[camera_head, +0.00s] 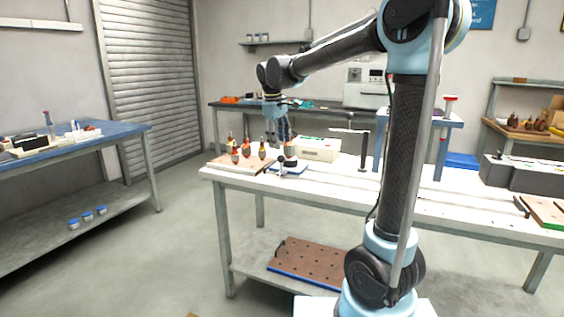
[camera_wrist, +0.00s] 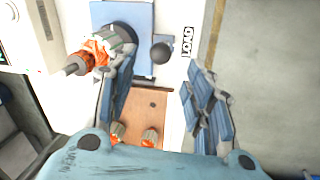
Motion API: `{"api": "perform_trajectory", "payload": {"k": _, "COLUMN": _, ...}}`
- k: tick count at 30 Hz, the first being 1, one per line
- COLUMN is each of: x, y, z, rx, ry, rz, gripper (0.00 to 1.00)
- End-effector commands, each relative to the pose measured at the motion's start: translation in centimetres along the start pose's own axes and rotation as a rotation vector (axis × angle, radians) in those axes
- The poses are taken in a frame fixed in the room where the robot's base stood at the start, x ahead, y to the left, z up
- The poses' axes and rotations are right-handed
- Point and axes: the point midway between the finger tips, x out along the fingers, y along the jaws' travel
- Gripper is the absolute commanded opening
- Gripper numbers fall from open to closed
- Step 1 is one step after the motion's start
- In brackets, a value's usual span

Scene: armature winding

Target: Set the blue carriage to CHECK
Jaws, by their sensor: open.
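The blue carriage (camera_wrist: 139,18) shows at the top of the wrist view as a flat blue plate. It bears a dark round holder (camera_wrist: 124,32) with a copper-and-grey armature (camera_wrist: 98,50) in it. A black ball knob (camera_wrist: 162,52) sits at the carriage's right edge, beside the LOAD label (camera_wrist: 188,42). No CHECK label is readable. In the head view the carriage (camera_head: 288,170) is small, near the white bench's left end. My gripper (camera_wrist: 163,75) is open and empty, its fingers on either side of the knob's line. In the head view my gripper (camera_head: 278,140) hangs just above the carriage.
A wooden board (camera_head: 236,163) with several upright armatures stands left of the carriage. A cream box (camera_head: 318,150) is behind it, and a thin post (camera_head: 364,150) stands to the right. The bench front (camera_head: 330,190) is clear.

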Motion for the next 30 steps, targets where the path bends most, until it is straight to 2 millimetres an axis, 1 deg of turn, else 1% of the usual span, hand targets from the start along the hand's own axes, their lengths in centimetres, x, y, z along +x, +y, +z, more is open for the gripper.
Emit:
{"api": "perform_trajectory", "payload": {"k": 1, "x": 1.0, "y": 0.0, "z": 0.0, "rx": 0.001, "ry": 0.000, "rz": 0.000, "gripper": 0.47}}
{"api": "perform_trajectory", "payload": {"k": 9, "x": 5.5, "y": 0.0, "z": 0.0, "rx": 0.001, "ry": 0.000, "rz": 0.000, "gripper": 0.47}}
{"api": "perform_trajectory", "payload": {"k": 15, "x": 8.0, "y": 0.0, "z": 0.0, "rx": 0.000, "ry": 0.000, "rz": 0.000, "gripper": 0.47}}
{"api": "perform_trajectory", "payload": {"k": 21, "x": 9.0, "y": 0.0, "z": 0.0, "rx": 0.000, "ry": 0.000, "rz": 0.000, "gripper": 0.47}}
{"api": "perform_trajectory", "payload": {"k": 29, "x": 9.2, "y": 0.0, "z": 0.0, "rx": 0.000, "ry": 0.000, "rz": 0.000, "gripper": 0.47}}
{"api": "perform_trajectory", "payload": {"k": 30, "x": 9.1, "y": 0.0, "z": 0.0, "rx": 0.000, "ry": 0.000, "rz": 0.000, "gripper": 0.43}}
